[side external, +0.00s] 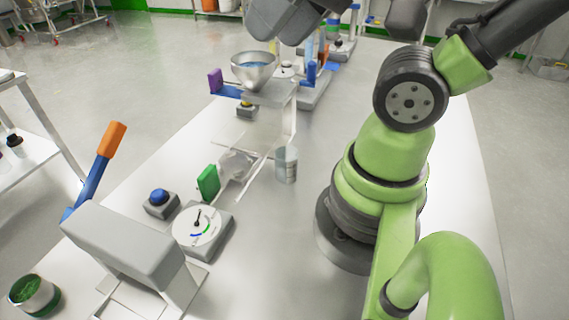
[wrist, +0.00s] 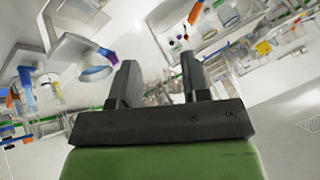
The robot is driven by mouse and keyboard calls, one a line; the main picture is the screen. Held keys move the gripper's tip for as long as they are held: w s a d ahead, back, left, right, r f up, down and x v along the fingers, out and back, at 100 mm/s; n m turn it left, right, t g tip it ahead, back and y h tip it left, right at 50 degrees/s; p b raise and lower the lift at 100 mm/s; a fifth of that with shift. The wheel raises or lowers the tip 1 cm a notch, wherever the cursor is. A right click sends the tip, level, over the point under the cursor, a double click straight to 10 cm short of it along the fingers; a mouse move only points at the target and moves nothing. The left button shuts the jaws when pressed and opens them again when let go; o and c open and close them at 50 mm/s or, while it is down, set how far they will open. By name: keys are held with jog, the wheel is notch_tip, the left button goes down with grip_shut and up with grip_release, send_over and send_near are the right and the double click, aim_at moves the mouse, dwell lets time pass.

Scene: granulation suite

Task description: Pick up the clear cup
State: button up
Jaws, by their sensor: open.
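A clear cup (side external: 286,165) stands upright on the white bench in the side external view, left of my arm's base and beside a clear stand. It looks see-through with a greyish tint. I cannot pick it out in the wrist view. My gripper (wrist: 159,60) shows in the wrist view with its two dark fingers spread apart and nothing between them. It points out over the room, tilted. In the side external view the fingertips cannot be made out; only grey arm parts show at the top edge, well away from the cup.
The bench (side external: 275,255) is bare in front of the cup.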

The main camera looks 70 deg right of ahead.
jog(key=o, duration=0.6)
jog(key=m+g+h, duration=0.2)
jog(key=g, duration=0.2)
send_over(283, 162)
jog(key=w+a, duration=0.2)
jog(key=w, duration=0.1)
notch_tip(283, 162, down, 9)
jog(key=shift+s+d+f+m+g, duration=0.15)
jog(key=shift+s+d+f+g, duration=0.4)
jog(key=shift+f, duration=3)
jog(key=shift+s+d+f+m+g, duration=0.15)
jog(key=shift+d+f+g, duration=0.65)
jog(key=shift+f, duration=2.8)
jog(key=shift+s+d+f+m+g, duration=0.25)
jog(key=shift+d+f, duration=0.8)
jog(key=shift+f, duration=2.5)
